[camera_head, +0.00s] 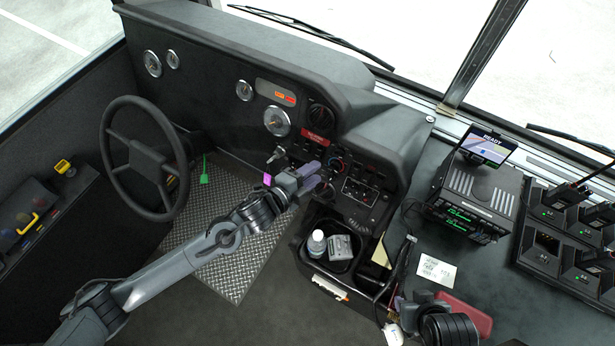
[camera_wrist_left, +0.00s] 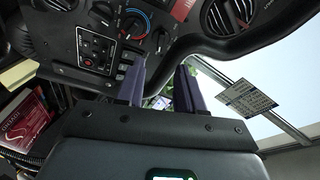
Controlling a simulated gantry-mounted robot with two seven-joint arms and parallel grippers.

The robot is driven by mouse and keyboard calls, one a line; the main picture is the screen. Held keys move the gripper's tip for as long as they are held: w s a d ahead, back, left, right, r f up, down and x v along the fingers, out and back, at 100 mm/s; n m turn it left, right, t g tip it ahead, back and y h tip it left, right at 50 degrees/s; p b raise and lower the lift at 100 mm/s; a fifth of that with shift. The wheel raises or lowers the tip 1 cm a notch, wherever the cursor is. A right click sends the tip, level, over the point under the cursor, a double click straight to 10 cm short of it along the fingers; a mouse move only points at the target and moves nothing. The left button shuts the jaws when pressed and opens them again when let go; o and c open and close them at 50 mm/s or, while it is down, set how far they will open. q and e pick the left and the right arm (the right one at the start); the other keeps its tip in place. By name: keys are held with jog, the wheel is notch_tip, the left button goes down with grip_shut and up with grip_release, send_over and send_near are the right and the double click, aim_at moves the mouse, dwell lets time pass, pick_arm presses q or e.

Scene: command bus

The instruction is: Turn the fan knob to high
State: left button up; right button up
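The dashboard control panel (camera_head: 352,178) is right of the steering wheel. A round dial with a blue and red arc (camera_head: 337,163) is on it in the head view. In the left wrist view this dial (camera_wrist_left: 135,23) is upper left, with another round knob (camera_wrist_left: 159,38) beside it and a third (camera_wrist_left: 104,10) at the top edge. I cannot read which one is the fan knob. My left gripper (camera_head: 310,178) is in front of the panel. Its fingers (camera_wrist_left: 160,66) are apart, with nothing between them. My right gripper (camera_head: 418,299) is low in the head view, its fingers unclear.
A steering wheel (camera_head: 146,158) is left. A bin with a bottle (camera_head: 317,243) lies below the panel. A switch plate (camera_wrist_left: 97,51) is close to the knobs. A radio unit (camera_head: 478,197) and a red book (camera_head: 466,315) are on the right console.

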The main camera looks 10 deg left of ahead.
pick_arm(q)
jog(key=shift+v, duration=0.85)
jog(key=s+d+n+g+p, duration=0.1)
jog(key=s+d+n+p, duration=0.3)
jog(key=s, duration=0.6)
jog(key=s+a+r+n+g+y+p, duration=0.2)
jog(key=s+a+n+g+y, duration=0.1)
jog(key=s+a+n, duration=0.4)
jog(key=s+a+r+n+g+y+p, duration=0.2)
jog(key=s+a+n+g+y, duration=0.2)
jog(key=s+a+n, duration=0.3)
jog(key=shift+s+a+r+n+y, duration=0.15)
jog(key=shift+s+a+n+y, duration=0.45)
jog(key=shift+a, duration=2)
